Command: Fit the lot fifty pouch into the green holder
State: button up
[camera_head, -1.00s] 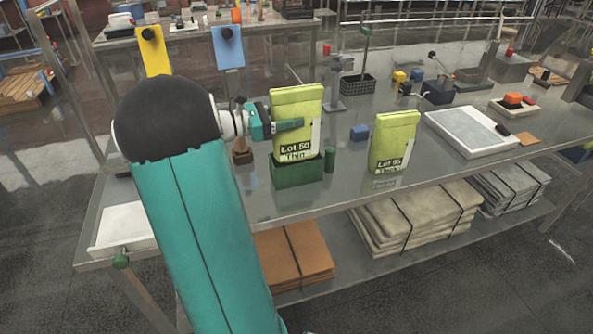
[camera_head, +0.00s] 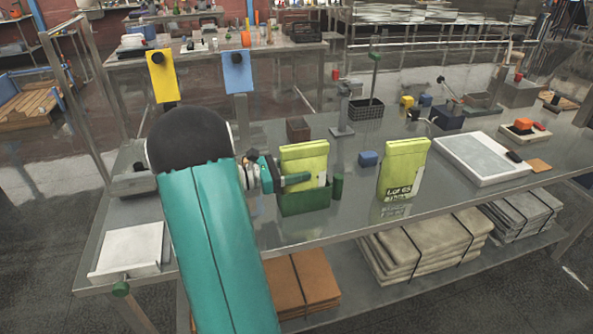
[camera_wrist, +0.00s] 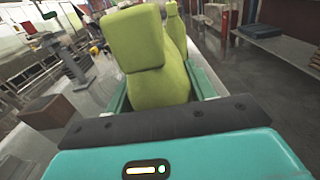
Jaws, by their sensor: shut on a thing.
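The lime-green lot fifty pouch (camera_head: 306,158) stands upright in the green holder (camera_head: 304,202) on the metal bench. Its lower part and label are hidden behind the holder's front wall. My gripper (camera_head: 294,179) is shut on the pouch from the left, just above the holder's rim.
A dark green cylinder (camera_head: 338,187) stands close at the holder's right. A blue block (camera_head: 369,158) and a brown block (camera_head: 298,128) sit behind. A white-framed tray (camera_head: 482,157) lies right. The bench front edge is near the holder.

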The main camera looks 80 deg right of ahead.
jog(key=shift+f, duration=0.25)
jog(key=shift+d+f, duration=0.1)
jog(key=o, duration=1)
jog(key=shift+c, duration=0.2)
jog(key=v, duration=1.2)
